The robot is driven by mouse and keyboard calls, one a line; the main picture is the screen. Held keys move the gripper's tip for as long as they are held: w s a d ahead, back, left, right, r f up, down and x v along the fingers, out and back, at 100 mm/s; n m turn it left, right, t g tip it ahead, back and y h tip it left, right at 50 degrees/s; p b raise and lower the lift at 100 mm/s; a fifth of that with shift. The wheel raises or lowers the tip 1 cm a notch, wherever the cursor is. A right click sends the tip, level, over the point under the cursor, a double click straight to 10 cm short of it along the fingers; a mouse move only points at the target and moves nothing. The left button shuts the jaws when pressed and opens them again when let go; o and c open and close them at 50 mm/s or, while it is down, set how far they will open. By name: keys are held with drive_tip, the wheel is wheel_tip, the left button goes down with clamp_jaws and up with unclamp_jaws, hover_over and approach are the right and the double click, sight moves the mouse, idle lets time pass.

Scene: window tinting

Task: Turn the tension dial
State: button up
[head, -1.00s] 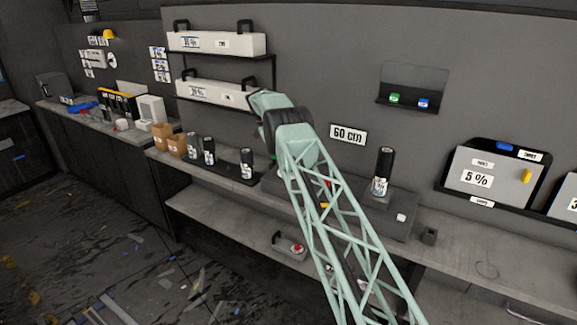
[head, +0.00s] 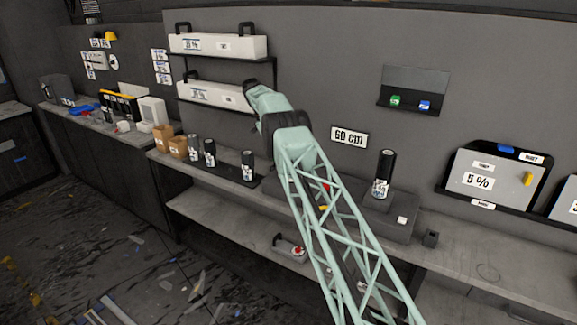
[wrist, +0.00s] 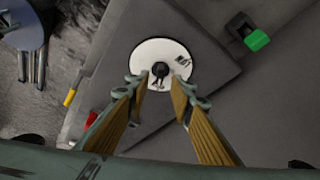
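In the wrist view a white disc with a black knob at its middle (wrist: 160,69), seemingly the tension dial, sits on a dark grey block (wrist: 204,88). Small dark marks show on the disc's right side. My gripper (wrist: 163,84) is open, its two fingers pointing at the dial, one tip on each side of the knob as seen from above. I cannot tell the gap in height or whether they touch. In the head view my arm's green lattice link hides the dial and the gripper.
A black-and-silver roll (head: 383,178) stands upright on the bench unit. A green piece on a black clip (wrist: 255,39) lies to the dial's right. Red (wrist: 91,119) and yellow (wrist: 70,97) pieces sit at the block's left edge. More rolls (head: 248,166) stand further left.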

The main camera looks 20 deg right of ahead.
drive_tip(key=shift+v, duration=1.8)
drive_tip(key=shift+r, duration=0.15)
